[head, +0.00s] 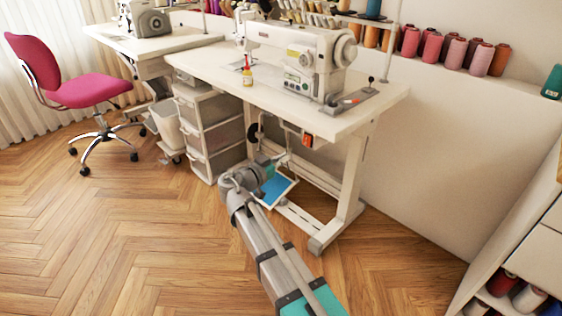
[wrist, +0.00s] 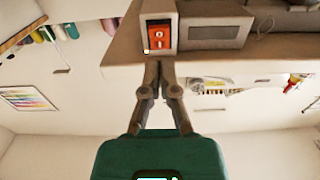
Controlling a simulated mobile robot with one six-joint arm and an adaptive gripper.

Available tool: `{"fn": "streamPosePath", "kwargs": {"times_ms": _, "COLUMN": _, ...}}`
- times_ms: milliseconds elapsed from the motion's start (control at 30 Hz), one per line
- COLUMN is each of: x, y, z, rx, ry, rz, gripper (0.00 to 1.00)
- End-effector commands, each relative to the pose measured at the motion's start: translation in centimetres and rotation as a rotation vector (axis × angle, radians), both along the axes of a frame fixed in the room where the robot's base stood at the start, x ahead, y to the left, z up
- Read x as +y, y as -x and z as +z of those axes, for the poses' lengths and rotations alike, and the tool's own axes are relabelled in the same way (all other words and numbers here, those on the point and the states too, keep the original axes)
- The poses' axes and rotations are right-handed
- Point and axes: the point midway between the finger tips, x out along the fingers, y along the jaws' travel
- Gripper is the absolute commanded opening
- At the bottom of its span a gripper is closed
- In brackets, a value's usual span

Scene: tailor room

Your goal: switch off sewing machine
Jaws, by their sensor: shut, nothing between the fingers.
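The white sewing machine (head: 300,60) stands on its white table (head: 215,62). A switch box with an orange-red rocker (head: 306,141) hangs under the table's front edge. In the wrist view the orange-red rocker switch (wrist: 158,38) sits in a pale frame, with small white marks on its face. My gripper (wrist: 160,64) is shut and empty, its fingertips just below the switch in that view. I cannot tell whether they touch it. In the head view my arm reaches under the table front, and the fingertips are hard to make out.
A drawer unit (head: 212,133) stands left of my arm under the table. A pink chair (head: 85,90) stands at the left. The wooden floor in front is clear.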

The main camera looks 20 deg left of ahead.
Motion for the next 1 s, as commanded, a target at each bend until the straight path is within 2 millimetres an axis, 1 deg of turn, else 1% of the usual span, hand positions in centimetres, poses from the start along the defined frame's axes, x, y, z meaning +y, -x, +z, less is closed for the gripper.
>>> {"fn": "streamPosePath", "kwargs": {"times_ms": 267, "x": -0.1, "y": -0.1, "z": 0.0, "rx": 0.001, "ry": 0.001, "rz": -0.001, "gripper": 0.00}}
{"fn": "streamPosePath", "kwargs": {"times_ms": 467, "x": -0.4, "y": -0.8, "z": 0.0, "rx": 0.003, "ry": 0.001, "rz": -0.002, "gripper": 0.00}}
{"fn": "streamPosePath", "kwargs": {"times_ms": 667, "x": -1.0, "y": -2.2, "z": 0.0, "rx": 0.003, "ry": 0.001, "rz": -0.004, "gripper": 0.00}}
{"fn": "streamPosePath", "kwargs": {"times_ms": 1000, "x": -2.2, "y": -5.1, "z": 0.0, "rx": 0.002, "ry": 0.000, "rz": -0.003, "gripper": 0.00}}
